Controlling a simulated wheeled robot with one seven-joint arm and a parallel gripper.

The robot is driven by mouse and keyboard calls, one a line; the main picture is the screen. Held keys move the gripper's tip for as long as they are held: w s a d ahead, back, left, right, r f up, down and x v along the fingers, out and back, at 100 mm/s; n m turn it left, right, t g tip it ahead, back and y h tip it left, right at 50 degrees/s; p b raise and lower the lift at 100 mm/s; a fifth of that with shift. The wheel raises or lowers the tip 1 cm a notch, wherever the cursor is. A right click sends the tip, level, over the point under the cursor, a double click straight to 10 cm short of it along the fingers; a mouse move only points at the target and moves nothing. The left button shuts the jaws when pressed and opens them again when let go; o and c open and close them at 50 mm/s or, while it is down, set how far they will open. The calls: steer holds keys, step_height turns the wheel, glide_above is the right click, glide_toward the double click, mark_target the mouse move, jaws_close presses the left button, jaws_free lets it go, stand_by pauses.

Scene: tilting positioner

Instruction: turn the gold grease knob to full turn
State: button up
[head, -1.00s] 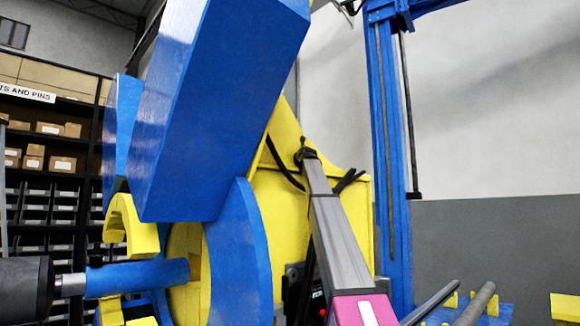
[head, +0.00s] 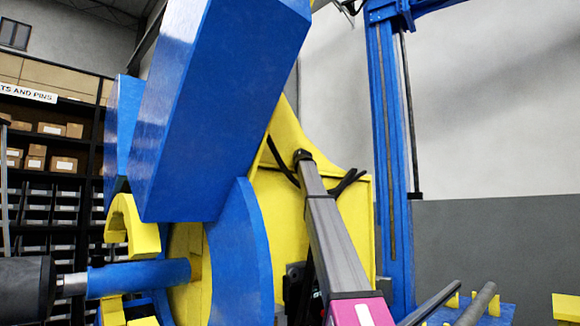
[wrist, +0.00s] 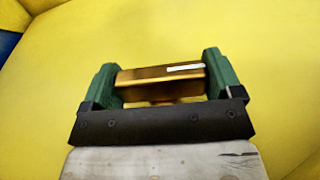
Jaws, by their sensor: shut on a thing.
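The gold grease knob (wrist: 148,82) shows in the wrist view as a short, shiny bar on a broad yellow face. It lies almost level across the picture, with a pale mark on the right part of its upper edge. My gripper (wrist: 160,76) has one green finger at each end of the knob and is shut on it. The part under the knob is mostly hidden by my gripper's dark crossbar. I cannot pick out the knob or my gripper in the head view.
In the head view a large blue beam (head: 215,110) slants over a blue disc (head: 238,255) and a yellow plate (head: 345,215). A blue upright (head: 393,140) stands behind on the right. Dark shelves with boxes (head: 52,160) are at the left. Grey rods (head: 478,305) lie at the lower right.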

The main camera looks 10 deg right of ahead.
steer(key=shift+m+h, duration=0.6)
steer(key=shift+h, duration=0.5)
steer(key=o, duration=0.7)
steer(key=shift+o, duration=0.2)
steer(key=shift+s, duration=0.15)
steer(key=s, duration=0.7)
steer(key=s+d, duration=0.1)
steer(key=s, duration=0.2)
steer(key=shift+s, duration=0.25)
